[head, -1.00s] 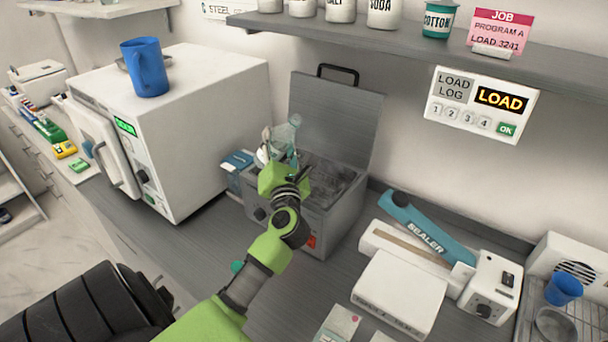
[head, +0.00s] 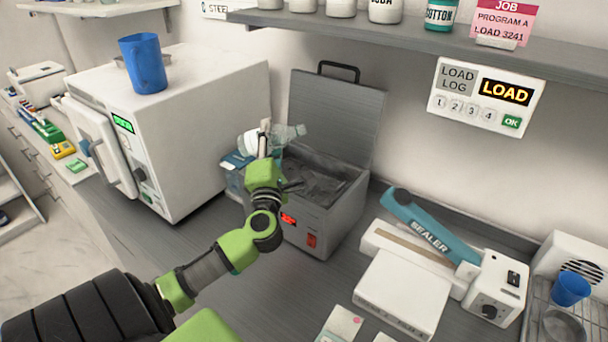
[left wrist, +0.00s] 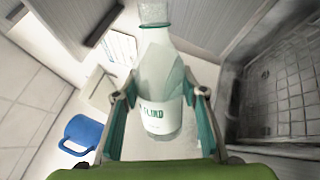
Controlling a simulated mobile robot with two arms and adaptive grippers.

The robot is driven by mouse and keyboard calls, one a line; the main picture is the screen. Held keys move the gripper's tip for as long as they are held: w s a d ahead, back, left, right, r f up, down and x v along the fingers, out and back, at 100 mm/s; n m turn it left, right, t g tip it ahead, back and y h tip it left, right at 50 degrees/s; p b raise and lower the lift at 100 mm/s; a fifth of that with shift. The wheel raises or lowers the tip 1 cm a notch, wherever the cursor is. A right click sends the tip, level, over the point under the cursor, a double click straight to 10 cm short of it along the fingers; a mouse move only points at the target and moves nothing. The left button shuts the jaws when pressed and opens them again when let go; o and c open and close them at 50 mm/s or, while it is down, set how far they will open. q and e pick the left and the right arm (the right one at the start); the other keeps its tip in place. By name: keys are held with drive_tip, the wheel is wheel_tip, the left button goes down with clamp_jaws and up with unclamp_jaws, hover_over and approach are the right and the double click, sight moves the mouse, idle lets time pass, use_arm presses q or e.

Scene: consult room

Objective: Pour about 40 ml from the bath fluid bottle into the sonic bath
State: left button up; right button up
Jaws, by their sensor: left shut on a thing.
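The bath fluid bottle (head: 284,133) is clear with a white label. In the head view it lies tilted nearly level, its neck pointing right over the back left of the sonic bath. The left wrist view shows the bottle (left wrist: 162,85) between both fingers, with part of its label reading "FLUID". My left gripper (head: 263,150) is shut on it. The sonic bath (head: 338,215) is a grey metal tank with its lid (head: 335,115) standing open and a red display lit. I cannot make out a stream or the liquid level. My right gripper is not in view.
A white autoclave (head: 200,130) with a blue jug (head: 143,64) on top stands left of the bath. A sealer (head: 428,232) and white boxes are to the right. A shelf (head: 400,38) with jars hangs above. Bare counter (head: 285,295) lies in front.

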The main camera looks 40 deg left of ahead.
sight(257, 147)
use_arm(q)
drive_tip(key=shift+s+a+r+m+h+p, duration=0.1)
drive_tip(key=shift+a+r+m+h+p, duration=0.15)
drive_tip(key=shift+m+p, duration=0.65)
drive_tip(key=shift+f+m+t+p, duration=0.3)
drive_tip(key=shift+m+t+p, duration=0.1)
drive_tip(key=shift+p, duration=0.2)
drive_tip(key=shift+h, duration=0.25)
drive_tip(key=shift+f+m+t+p, duration=0.1)
drive_tip(key=shift+m+t+p, duration=0.2)
drive_tip(key=shift+m+p, duration=0.45)
drive_tip(key=shift+s+a, duration=0.1)
drive_tip(key=shift+s, duration=0.15)
drive_tip(key=shift+s+a, duration=0.15)
drive_tip(key=shift+s+a, duration=0.25)
drive_tip(key=shift+s, duration=0.1)
drive_tip(key=shift+s+a+m, duration=0.25)
drive_tip(key=shift+a, duration=0.05)
